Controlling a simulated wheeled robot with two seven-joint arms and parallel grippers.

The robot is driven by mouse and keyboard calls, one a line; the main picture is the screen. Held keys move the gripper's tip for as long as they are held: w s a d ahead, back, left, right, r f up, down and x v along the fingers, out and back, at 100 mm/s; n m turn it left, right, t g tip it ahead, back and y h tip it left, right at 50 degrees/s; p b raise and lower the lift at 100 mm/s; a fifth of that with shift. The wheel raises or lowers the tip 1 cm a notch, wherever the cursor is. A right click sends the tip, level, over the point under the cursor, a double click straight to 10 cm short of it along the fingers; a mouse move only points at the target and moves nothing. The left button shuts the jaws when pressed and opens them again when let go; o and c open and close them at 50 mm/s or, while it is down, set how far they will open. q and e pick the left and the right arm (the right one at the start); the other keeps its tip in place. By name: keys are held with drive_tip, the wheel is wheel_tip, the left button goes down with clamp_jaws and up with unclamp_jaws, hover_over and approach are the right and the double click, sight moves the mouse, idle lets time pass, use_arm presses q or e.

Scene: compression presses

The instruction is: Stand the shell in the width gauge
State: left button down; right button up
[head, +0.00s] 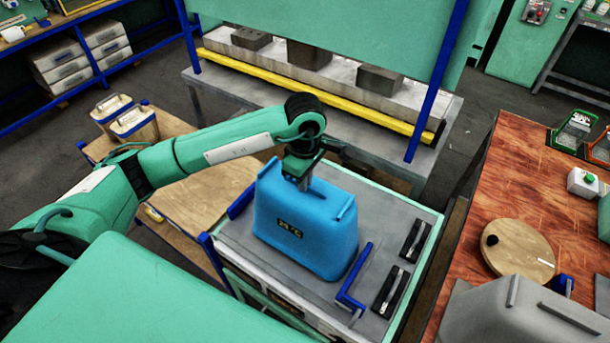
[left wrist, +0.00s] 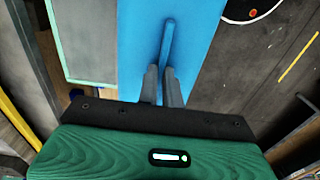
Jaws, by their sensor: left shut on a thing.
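The shell (head: 300,230) is a blue, tapered, box-like form with a label on its front and raised ribs on top. It is upright over the grey top of the width gauge (head: 405,215), between a blue stop at the left and a blue angled stop (head: 352,290) at the right. I cannot tell if its base touches the top. My left gripper (head: 303,184) is shut on a rib at the top of the shell. The left wrist view shows both fingers (left wrist: 164,72) pinching this rib on the blue surface (left wrist: 205,35). My right gripper is not in view.
A press with a yellow rail (head: 310,92) stands behind. Two black blocks with metal bars (head: 390,290) lie on the gauge's right side. A red-brown table (head: 510,190) at the right holds a round wooden board (head: 520,250) and a grey moulded form (head: 520,318).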

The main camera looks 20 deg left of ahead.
use_arm(q)
drive_tip(key=shift+f, duration=0.1)
drive_tip(key=shift+f+b, duration=0.1)
drive_tip(key=shift+b, duration=0.2)
drive_tip(key=c, duration=1.6)
unclamp_jaws()
drive_tip(key=shift+o, duration=0.2)
drive_tip(key=shift+r+p, duration=0.25)
drive_tip(key=shift+p, duration=0.05)
drive_tip(key=shift+r+b, duration=0.15)
drive_tip(key=shift+b, duration=0.15)
wheel_tip(320, 180, up, 12)
drive_tip(key=b, duration=0.4)
drive_tip(key=shift+f, duration=0.2)
